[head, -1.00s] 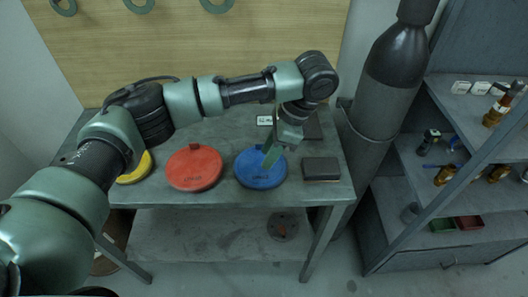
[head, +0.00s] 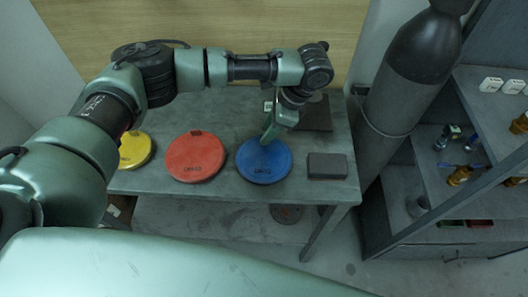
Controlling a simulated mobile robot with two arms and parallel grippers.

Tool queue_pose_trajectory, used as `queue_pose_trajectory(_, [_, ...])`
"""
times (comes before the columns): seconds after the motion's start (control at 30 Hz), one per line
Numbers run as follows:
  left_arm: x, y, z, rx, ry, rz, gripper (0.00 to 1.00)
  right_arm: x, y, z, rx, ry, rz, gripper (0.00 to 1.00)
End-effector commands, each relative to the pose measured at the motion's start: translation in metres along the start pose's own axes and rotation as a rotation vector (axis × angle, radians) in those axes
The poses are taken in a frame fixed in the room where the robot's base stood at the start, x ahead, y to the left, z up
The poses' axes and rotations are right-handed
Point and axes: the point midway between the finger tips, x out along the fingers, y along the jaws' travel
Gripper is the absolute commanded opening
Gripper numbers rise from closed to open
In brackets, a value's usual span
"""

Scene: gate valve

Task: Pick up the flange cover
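Three round flange covers lie in a row on the grey workbench (head: 225,206). The yellow cover (head: 134,150) is at the left, partly hidden by my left arm. The red cover (head: 195,157) is in the middle and the blue cover (head: 265,163) is to its right. Each of the red and blue covers has a small tab at its back edge. My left gripper (head: 268,136) points down at the back edge of the blue cover, by its tab. Its fingers overlap in this view, so their gap and any contact are hidden. My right gripper is not in view.
A dark block (head: 327,165) lies right of the blue cover, and a dark plate (head: 315,115) lies behind it. A grey gas cylinder (head: 402,90) stands right of the bench, beside a shelf (head: 415,150) with valves and fittings.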

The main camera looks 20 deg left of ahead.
Motion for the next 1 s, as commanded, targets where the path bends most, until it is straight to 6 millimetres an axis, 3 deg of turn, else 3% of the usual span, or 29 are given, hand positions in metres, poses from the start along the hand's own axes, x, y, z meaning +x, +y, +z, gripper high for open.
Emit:
queue_pose_trajectory(0.27, [0.007, 0.000, 0.000, 0.000, 0.000, -0.001, 0.33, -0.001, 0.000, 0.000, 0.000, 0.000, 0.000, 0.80])
queue_pose_trajectory(0.3, [0.007, 0.000, 0.000, 0.000, 0.000, -0.001, 0.30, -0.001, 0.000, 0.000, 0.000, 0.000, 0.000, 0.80])
queue_pose_trajectory(0.4, [0.007, 0.000, 0.000, 0.000, 0.000, -0.001, 0.02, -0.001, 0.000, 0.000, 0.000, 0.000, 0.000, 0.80])
queue_pose_trajectory(0.43, [0.007, 0.000, 0.000, 0.000, 0.000, -0.001, 0.00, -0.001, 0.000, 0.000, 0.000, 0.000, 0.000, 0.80])
queue_pose_trajectory(0.83, [0.005, 0.000, 0.000, 0.000, 0.000, -0.001, 0.00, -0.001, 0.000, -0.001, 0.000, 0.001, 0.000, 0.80])
queue_pose_trajectory(1.0, [-0.007, -0.001, 0.005, 0.000, 0.002, -0.002, 0.00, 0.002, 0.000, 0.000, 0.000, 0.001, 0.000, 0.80])
